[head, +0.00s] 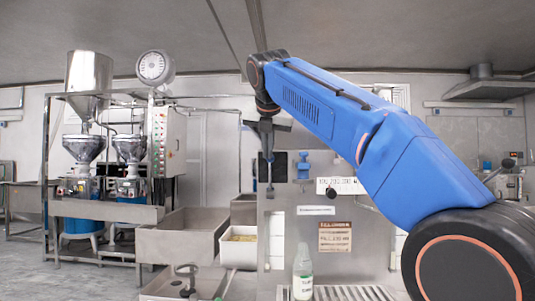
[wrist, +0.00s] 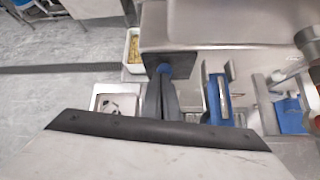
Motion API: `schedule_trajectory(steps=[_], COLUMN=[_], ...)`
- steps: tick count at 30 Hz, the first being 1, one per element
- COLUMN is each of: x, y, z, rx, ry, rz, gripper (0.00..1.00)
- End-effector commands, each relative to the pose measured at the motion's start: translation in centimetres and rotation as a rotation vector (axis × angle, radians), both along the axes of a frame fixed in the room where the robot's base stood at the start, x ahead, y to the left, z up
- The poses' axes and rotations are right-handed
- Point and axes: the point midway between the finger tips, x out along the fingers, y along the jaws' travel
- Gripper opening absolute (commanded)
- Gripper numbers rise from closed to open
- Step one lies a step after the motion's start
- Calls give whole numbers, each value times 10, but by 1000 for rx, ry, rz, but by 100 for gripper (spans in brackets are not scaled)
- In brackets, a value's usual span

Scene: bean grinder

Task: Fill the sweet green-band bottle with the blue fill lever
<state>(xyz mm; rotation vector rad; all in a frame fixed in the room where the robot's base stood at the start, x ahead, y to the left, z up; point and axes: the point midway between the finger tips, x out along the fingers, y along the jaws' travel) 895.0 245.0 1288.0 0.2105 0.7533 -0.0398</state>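A pale bottle (head: 302,277) with a green marking stands upright on the slatted tray at the bottom of the head view. A blue lever-like part (head: 304,166) is on the front of the grey machine, and a blue part also shows right of my fingers in the wrist view (wrist: 218,96). My gripper (head: 269,190) points down in front of the machine's left side, above and left of the bottle. In the wrist view its dark fingers (wrist: 165,80) lie together. A small blue piece shows at their tips; I cannot tell whether they touch it.
The slatted tray (head: 345,293) lies under the bottle. A white bin with yellowish contents (head: 238,250) and a steel sink (head: 180,240) are left of the machine. Grinders with hoppers (head: 88,150) stand farther left. Open floor shows at the far left.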

Motion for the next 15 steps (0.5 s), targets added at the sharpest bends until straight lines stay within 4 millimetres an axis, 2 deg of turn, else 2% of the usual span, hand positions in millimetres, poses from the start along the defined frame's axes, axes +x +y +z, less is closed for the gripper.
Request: schedule_trajectory(steps=[15], x=[13], y=[-1], z=[0], rx=[-4], ry=[-1], rz=[-3], gripper=[0])
